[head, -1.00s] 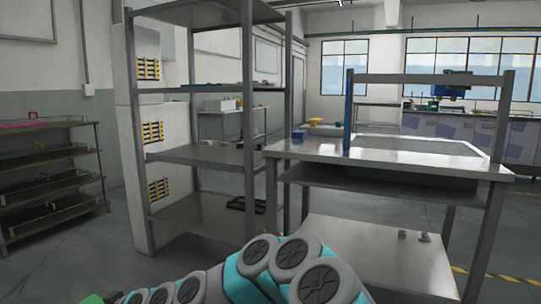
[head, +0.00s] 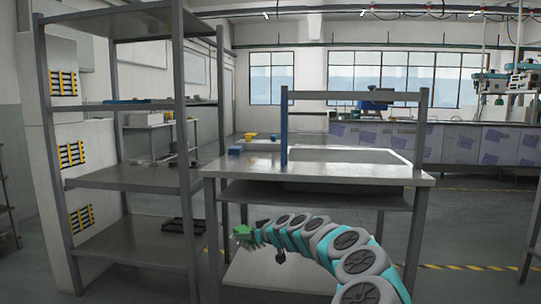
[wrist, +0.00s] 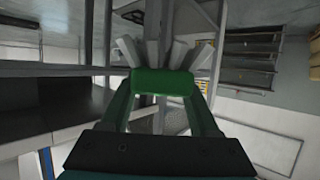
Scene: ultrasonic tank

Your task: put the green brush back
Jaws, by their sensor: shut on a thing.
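My gripper (head: 247,234) is in front of the steel bench, below its tabletop, at the end of my curved arm. It is shut on the green brush (head: 240,230). In the wrist view, the brush (wrist: 162,83) is a green block held crosswise between the two fingers of my gripper (wrist: 162,92). Pale grey prongs fan out beyond the block; I cannot tell whether they belong to the brush.
The steel bench (head: 225,170) has a sunken basin (head: 350,156), a blue post (head: 284,135) and a small blue item (head: 234,151). Floor is open at right.

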